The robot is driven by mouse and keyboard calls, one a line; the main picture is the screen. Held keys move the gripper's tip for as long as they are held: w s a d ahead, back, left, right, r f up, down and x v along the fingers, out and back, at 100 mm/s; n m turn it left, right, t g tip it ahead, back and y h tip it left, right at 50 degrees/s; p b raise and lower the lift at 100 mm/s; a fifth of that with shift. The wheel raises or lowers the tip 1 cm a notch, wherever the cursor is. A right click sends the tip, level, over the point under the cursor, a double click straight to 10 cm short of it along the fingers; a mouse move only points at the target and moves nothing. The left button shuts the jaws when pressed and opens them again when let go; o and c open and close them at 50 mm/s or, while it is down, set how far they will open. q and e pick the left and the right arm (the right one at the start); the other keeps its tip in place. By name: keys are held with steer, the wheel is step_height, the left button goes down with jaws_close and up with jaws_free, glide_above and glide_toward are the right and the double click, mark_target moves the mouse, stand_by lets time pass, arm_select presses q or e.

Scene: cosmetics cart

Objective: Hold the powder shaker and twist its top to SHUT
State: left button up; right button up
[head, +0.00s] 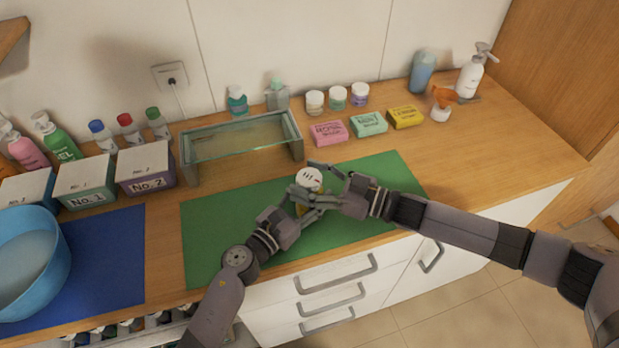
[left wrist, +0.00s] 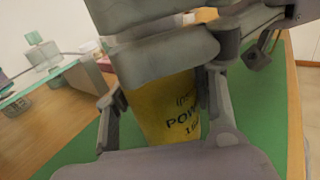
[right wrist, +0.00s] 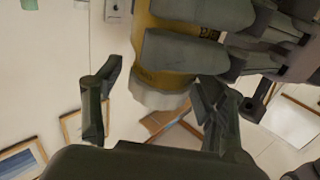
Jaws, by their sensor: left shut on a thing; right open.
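The powder shaker has a yellow body and a white top (head: 309,179) with small dark and red marks too small to read. My left gripper (head: 303,203) is shut on its yellow body (left wrist: 168,108), which shows printed lettering in the left wrist view. My right gripper (head: 320,184) is open at the top from the right. In the right wrist view the white top (right wrist: 160,99) lies between its parted fingers (right wrist: 152,108), with a clear gap on the left side. Contact on the other side cannot be told. Most of the body is hidden by the grippers in the head view.
A green mat (head: 215,240) lies under the grippers. A glass-topped stand (head: 240,142) is behind it. Soap boxes (head: 368,124) and jars line the back right. Boxes (head: 145,172), bottles and a blue basin (head: 40,275) fill the left. The mat's right part is clear.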

steer(key=shift+c, duration=0.3)
steer(key=c, duration=1.1)
steer(key=shift+c, duration=0.2)
steer(key=shift+s+a+m+t+h, duration=0.1)
steer(key=shift+m+t+h, duration=0.25)
steer(key=shift+t, duration=0.25)
steer(key=shift+m+t, duration=0.3)
steer(key=shift+m, duration=0.05)
arm_select(q)
steer(key=shift+d, duration=0.1)
arm_select(e)
steer(key=m+t+h, duration=0.2)
steer(key=t, duration=0.1)
steer(key=shift+s+a+r+m, duration=0.1)
steer(key=shift+a+m, duration=0.1)
steer(key=shift+m, duration=0.1)
arm_select(q)
steer(key=shift+s, duration=0.1)
arm_select(e)
steer(key=shift+r+m+t+h, duration=0.1)
steer(key=shift+m+t+h, duration=1.4)
steer(key=shift+t+h, duration=0.5)
steer(key=shift+d+h, duration=0.1)
steer(key=shift+h, duration=0.15)
arm_select(q)
steer(key=shift+f, duration=0.1)
arm_select(e)
steer(key=shift+d+m+h, duration=0.1)
steer(key=shift+m+h, duration=0.2)
